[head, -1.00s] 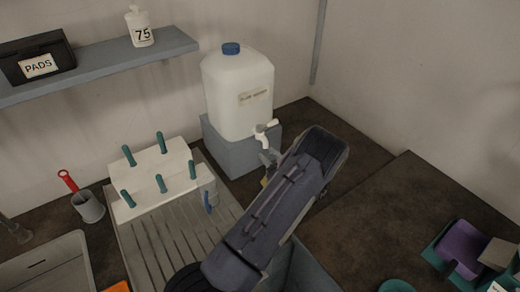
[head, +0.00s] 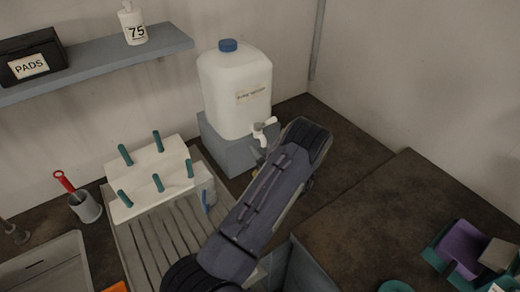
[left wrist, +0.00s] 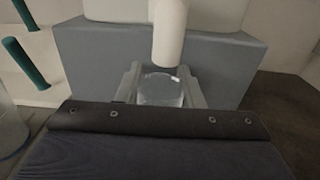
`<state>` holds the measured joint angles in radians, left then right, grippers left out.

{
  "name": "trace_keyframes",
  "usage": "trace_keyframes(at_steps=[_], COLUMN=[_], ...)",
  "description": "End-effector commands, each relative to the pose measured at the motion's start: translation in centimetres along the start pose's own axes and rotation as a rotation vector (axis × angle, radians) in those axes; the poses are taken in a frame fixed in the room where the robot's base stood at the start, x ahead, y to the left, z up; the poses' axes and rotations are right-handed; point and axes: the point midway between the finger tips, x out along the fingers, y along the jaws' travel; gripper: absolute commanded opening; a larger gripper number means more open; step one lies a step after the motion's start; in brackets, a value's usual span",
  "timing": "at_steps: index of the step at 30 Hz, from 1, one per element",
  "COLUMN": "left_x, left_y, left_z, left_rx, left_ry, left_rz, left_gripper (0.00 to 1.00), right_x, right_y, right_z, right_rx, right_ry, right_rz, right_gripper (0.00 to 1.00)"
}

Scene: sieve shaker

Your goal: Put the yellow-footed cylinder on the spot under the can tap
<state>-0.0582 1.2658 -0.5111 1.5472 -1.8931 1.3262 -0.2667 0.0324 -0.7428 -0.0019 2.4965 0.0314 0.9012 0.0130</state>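The clear cylinder (left wrist: 160,90) stands upright between the fingers of my left gripper (left wrist: 162,88), which look closed against its sides. Its foot is hidden in the left wrist view. In the head view a small yellow bit (head: 256,172) shows beside my left forearm, which hides most of the cylinder and gripper. The white can tap (head: 264,130) is on the front of the water can (head: 236,92). In the left wrist view the tap's spout (left wrist: 170,32) is just above the cylinder's mouth. The spot under the tap is hidden. My right gripper is out of view.
The can stands on a grey block (head: 228,150), close behind the gripper. A white peg rack (head: 150,180) with teal pegs and a ribbed drainer (head: 160,245) lie left of my arm. Another clear vessel (left wrist: 10,128) shows at the left wrist view's left edge.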

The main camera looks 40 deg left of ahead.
Motion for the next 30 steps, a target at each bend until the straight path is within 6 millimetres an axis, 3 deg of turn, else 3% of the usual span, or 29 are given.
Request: trace_keyframes(at_steps=[1,5,15,20,30], left_x=[0.0,0.0,0.0,-2.5,-9.6], left_y=[0.0,0.0,0.0,-0.2,-0.1], left_z=[0.0,0.0,0.5,0.0,0.0], left_rx=[0.0,0.0,-0.001,0.0,0.0], left_ry=[0.0,0.0,0.0,0.002,0.0], left_rz=[-0.001,-0.001,0.0,-0.005,-0.005], left_gripper=[0.4,0.55,0.55,0.55,0.55], right_x=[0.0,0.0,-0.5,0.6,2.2], right_y=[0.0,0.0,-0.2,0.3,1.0], right_z=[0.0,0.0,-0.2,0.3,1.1], right_rx=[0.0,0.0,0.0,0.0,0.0], right_ry=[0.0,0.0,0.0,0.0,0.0], right_rz=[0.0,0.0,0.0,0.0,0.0], right_gripper=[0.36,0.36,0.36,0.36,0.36])
